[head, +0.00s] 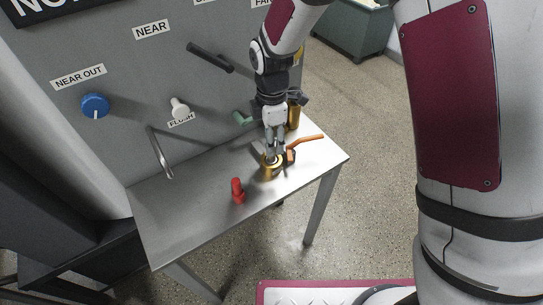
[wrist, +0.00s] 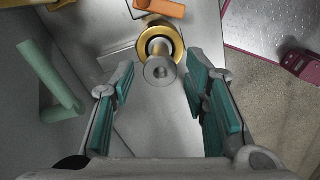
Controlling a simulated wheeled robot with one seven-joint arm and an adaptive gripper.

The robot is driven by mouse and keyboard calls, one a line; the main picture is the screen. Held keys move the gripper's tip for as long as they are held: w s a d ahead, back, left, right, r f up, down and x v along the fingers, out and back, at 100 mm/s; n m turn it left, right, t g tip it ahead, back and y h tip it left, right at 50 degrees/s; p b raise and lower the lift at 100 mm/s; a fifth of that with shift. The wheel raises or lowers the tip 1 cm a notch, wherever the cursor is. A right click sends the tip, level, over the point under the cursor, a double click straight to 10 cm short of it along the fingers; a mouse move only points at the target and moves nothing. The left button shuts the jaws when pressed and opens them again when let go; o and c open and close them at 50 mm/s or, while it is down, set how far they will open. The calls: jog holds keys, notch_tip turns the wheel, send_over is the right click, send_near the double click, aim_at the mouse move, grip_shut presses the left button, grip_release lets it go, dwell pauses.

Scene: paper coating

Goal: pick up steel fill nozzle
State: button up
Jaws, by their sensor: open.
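A grey steel piece, which looks like the steel fill nozzle (wrist: 160,71), stands in a round brass holder (wrist: 171,36) in the wrist view. Its round end with a small central hole faces the camera. My gripper (wrist: 159,86) is open, with one teal-padded finger on each side of the nozzle and a gap at both sides. In the head view my gripper (head: 272,151) points down over the brass holder (head: 268,173) near the table's right end. The nozzle is largely hidden there by my gripper.
On the steel table (head: 190,210) a red fitting (head: 238,191) stands left of the holder. An orange bent piece (head: 305,142) and a brass cylinder (head: 293,116) lie close on the right and behind. A green piece (wrist: 50,85) is to the left. The grey panel (head: 130,60) rises behind.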

notch_tip(320, 180, down, 4)
jog(key=shift+f, duration=0.1)
jog(key=shift+c, duration=0.2)
grip_shut()
